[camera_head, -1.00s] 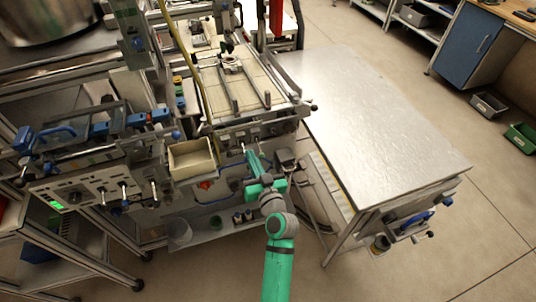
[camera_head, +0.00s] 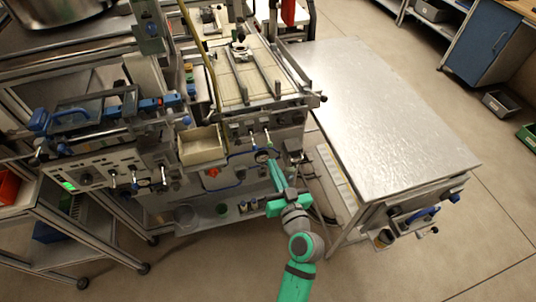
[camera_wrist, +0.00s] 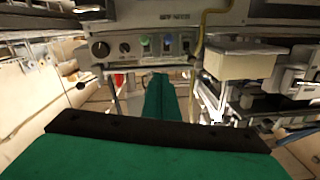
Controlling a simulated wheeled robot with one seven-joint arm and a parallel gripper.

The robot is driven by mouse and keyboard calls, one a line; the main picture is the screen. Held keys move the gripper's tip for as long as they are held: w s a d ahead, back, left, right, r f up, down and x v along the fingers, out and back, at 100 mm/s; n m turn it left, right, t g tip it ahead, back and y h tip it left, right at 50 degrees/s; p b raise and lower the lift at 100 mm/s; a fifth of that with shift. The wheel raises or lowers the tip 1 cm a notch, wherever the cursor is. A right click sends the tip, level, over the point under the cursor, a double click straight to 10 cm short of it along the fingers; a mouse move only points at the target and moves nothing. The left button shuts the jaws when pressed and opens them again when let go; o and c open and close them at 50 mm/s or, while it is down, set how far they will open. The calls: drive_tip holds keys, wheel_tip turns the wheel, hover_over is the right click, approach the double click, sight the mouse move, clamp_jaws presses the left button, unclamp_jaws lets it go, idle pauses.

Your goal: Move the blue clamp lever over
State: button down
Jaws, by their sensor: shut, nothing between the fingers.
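My gripper (camera_head: 272,163) is shut and empty, in front of the tape machine's knob panel in the head view. Several blue parts could be the clamp lever, and I cannot tell which is meant. A blue handle (camera_head: 425,212) is on the right table's end. My gripper touches none of these.
A cream bin (camera_head: 200,147) hangs left of the knob panel; it also shows in the wrist view (camera_wrist: 245,62). A metal-topped table (camera_head: 390,110) stands to the right, its top bare. A lower shelf with cups (camera_head: 222,208) lies under the machine. Floor is free in front.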

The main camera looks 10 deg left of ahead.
drive_tip(key=shift+s+d+f, duration=0.3)
drive_tip(key=shift+s+d, duration=0.3)
drive_tip(key=shift+s, duration=0.15)
drive_tip(key=s+d+f+m+h, duration=0.2)
drive_tip(key=s+d+f+h, duration=0.25)
drive_tip(key=s, duration=0.35)
drive_tip(key=s+d+f+m+h, duration=0.3)
drive_tip(key=s+f, duration=0.3)
drive_tip(key=s, duration=0.1)
drive_tip(key=s+r+h, duration=0.1)
drive_tip(key=s+r, duration=0.2)
drive_tip(key=s, duration=0.6)
drive_tip(key=s+d+r+h, duration=0.1)
drive_tip(key=s+r, duration=0.2)
drive_tip(key=s, duration=0.6)
drive_tip(key=shift+s+d+n, duration=0.25)
drive_tip(key=shift+s+n, duration=0.05)
drive_tip(key=shift+s, duration=0.1)
